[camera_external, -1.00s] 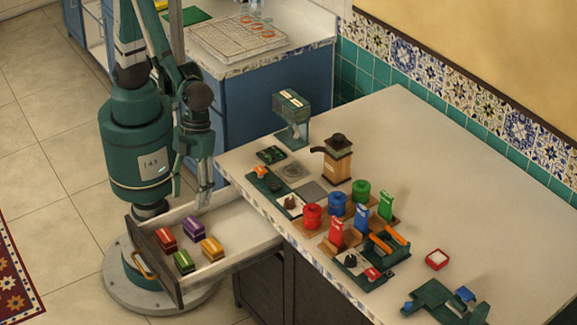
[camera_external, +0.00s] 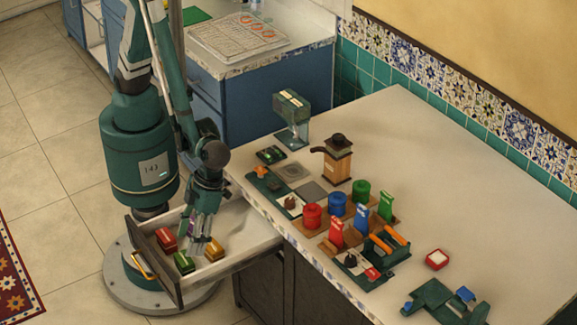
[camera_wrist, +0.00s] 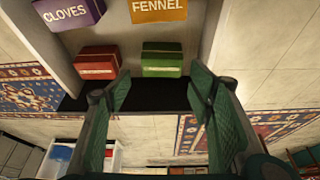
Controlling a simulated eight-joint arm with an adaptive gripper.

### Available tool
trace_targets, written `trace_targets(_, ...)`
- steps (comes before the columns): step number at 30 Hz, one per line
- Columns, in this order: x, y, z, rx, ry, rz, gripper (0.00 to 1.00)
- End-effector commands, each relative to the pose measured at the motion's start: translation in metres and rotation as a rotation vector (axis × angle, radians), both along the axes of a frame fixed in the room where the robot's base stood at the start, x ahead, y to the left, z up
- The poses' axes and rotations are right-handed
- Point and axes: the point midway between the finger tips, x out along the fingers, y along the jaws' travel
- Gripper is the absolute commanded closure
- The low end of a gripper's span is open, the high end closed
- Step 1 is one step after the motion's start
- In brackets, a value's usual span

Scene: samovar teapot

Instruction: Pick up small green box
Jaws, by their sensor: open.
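The small green box (camera_external: 184,262) lies in the open drawer, near its front panel. In the wrist view the green box (camera_wrist: 162,60) shows a pale label band and lies beyond the fingertips, roughly between their lines. My gripper (camera_external: 200,238) is low over the drawer, behind the green box as seen from the drawer front. In the wrist view my gripper (camera_wrist: 160,90) has its two fingers wide apart with nothing between them.
A red box (camera_external: 166,239) and an orange fennel box (camera_external: 213,249) lie close by in the drawer (camera_external: 243,258). The purple cloves box (camera_wrist: 70,12) is mostly hidden by my gripper externally. The cluttered counter (camera_external: 430,160) stands right of the drawer.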

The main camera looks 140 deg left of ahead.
Motion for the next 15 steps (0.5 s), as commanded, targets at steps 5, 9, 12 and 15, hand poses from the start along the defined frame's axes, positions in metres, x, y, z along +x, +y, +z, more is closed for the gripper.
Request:
trace_targets(5, 0.0, -0.0006, -0.0031, -0.003, 0.0, -0.01, 0.48)
trace_targets(9, -0.0001, -0.0006, -0.0029, -0.003, 0.001, -0.009, 0.48)
trace_targets(12, -0.0002, -0.0007, -0.0031, -0.003, 0.001, -0.009, 0.48)
trace_targets(15, 0.0, -0.0018, -0.006, -0.002, 0.001, -0.009, 0.48)
